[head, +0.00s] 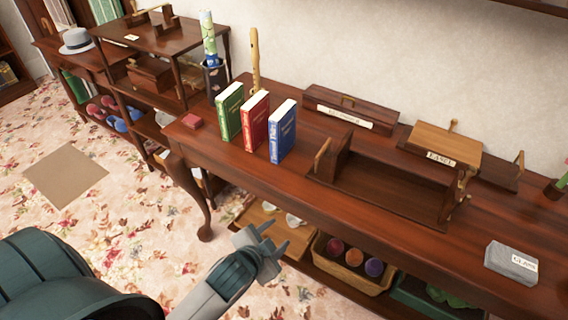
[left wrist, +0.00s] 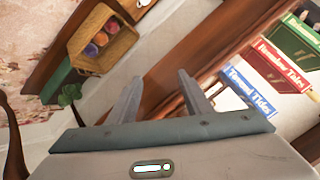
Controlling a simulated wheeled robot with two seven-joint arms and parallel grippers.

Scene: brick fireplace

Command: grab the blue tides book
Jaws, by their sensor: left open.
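The blue tides book (head: 283,131) stands upright on the wooden table (head: 335,206), at the right end of a row of three books. In the left wrist view the blue book (left wrist: 247,91) is to the right, with lettering on its spine. The red book (head: 255,120) and the green book (head: 229,111) stand to its left. My left gripper (head: 267,243) is open and empty in front of the table's front edge, below and apart from the books. Its two fingers (left wrist: 157,95) also show in the left wrist view. My right gripper is not in view.
An open wooden rack (head: 385,190) stands right of the blue book. Behind are a long wooden box (head: 350,110) and a flute (head: 254,60). A basket of balls (head: 345,262) is on the lower shelf.

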